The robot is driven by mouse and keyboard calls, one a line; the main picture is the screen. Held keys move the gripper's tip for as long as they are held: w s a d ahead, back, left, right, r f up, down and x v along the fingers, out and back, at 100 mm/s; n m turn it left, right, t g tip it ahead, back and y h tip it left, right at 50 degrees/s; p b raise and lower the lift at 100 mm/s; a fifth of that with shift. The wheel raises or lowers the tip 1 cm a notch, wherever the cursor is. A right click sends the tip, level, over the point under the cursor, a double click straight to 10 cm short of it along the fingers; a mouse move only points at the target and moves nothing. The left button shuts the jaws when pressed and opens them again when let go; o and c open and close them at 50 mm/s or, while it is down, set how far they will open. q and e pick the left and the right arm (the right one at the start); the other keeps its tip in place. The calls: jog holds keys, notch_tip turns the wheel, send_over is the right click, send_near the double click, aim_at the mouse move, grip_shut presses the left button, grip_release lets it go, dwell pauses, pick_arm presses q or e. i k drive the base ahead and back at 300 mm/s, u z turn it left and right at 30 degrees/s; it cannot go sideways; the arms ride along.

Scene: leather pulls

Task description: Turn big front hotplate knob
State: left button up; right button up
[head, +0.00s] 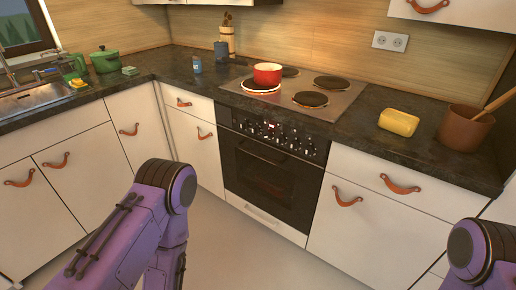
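The knobs sit in a row on the black control panel (272,132) above the oven door. They are small and dark here, so I cannot tell which one serves the big front hotplate or how it is turned. The hob (335,103) has several round plates. The front left hotplate (261,91) has a glowing orange-red rim, and a red pot (267,74) stands on or just behind it. The front right hotplate (310,99) is dark and bare. My purple left and right arms show at the bottom, apart from the panel, but neither gripper is in view.
The oven door (265,180) is shut. A yellow block-like object (398,122) and a brown pot (464,128) stand on the counter at right. A green pot (105,61) stands at left. Floor in front of the oven is clear.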

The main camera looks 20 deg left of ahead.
aim_at(268, 134)
jog(key=u, duration=1.7)
jog(key=i, duration=1.05)
jog(key=z, duration=1.45)
